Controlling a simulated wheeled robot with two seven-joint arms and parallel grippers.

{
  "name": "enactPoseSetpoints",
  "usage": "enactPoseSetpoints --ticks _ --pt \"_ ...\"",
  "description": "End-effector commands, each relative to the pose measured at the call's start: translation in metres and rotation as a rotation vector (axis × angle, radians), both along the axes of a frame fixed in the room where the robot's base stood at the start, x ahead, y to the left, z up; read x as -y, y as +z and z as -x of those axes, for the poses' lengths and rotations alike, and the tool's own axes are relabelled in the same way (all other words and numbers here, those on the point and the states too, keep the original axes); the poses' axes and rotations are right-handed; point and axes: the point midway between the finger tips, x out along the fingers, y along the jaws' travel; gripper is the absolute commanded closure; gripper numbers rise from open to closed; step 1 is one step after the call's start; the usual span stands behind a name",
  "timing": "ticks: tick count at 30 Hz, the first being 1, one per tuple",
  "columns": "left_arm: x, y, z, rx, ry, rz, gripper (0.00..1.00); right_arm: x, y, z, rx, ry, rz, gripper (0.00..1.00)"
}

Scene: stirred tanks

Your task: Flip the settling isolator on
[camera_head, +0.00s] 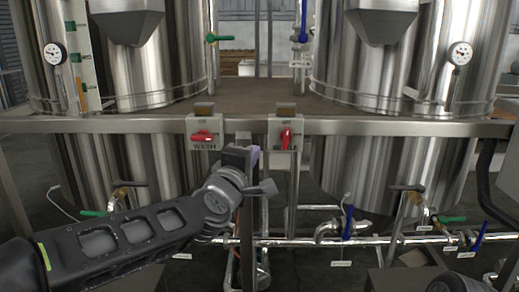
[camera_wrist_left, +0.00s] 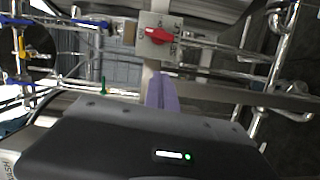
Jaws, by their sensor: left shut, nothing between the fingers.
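Two grey switch boxes hang on the front rail. The left box (camera_head: 191,127) is labelled WASH and its red handle (camera_head: 203,136) lies crosswise. The right box (camera_head: 273,128) has a red handle (camera_head: 286,137) standing upright; its label is too small to read surely. A box with a red handle (camera_wrist_left: 158,36) also shows in the turned left wrist view, just beyond the fingertips. My left gripper (camera_head: 254,154) is shut and empty, between the two boxes and a little below their handles. Its purple fingers (camera_wrist_left: 162,92) are together, apart from the handle. My right gripper is out of view.
The steel rail (camera_head: 400,127) runs across the front of two large steel tanks (camera_head: 145,60). Below it are pipes (camera_head: 300,242) with green- and blue-handled valves (camera_head: 348,222). A brown deck (camera_head: 255,94) lies between the tanks.

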Motion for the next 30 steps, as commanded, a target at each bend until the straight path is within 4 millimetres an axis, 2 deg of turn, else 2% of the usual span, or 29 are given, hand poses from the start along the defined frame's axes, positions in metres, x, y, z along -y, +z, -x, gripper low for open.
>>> enactPoseSetpoints --ticks 3,9,20,24,26,29,30 --pt "-0.006 0.002 0.021 0.001 0.001 0.001 1.00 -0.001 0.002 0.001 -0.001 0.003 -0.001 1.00" --pt "-0.011 0.002 0.039 0.001 0.002 0.000 1.00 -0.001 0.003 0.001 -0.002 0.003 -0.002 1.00" --pt "-0.011 0.001 0.040 0.001 0.002 -0.002 1.00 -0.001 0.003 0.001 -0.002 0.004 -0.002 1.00" --pt "-0.009 0.001 0.041 0.018 -0.006 -0.069 1.00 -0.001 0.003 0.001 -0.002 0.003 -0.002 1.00" --pt "-0.002 -0.009 0.045 0.038 -0.034 -0.182 1.00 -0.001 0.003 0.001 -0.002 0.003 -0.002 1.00" --pt "0.013 -0.054 0.046 0.025 -0.093 -0.363 1.00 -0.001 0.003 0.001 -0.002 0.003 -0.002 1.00" --pt "0.017 -0.078 0.045 0.008 -0.117 -0.429 1.00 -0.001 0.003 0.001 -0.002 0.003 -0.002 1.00"
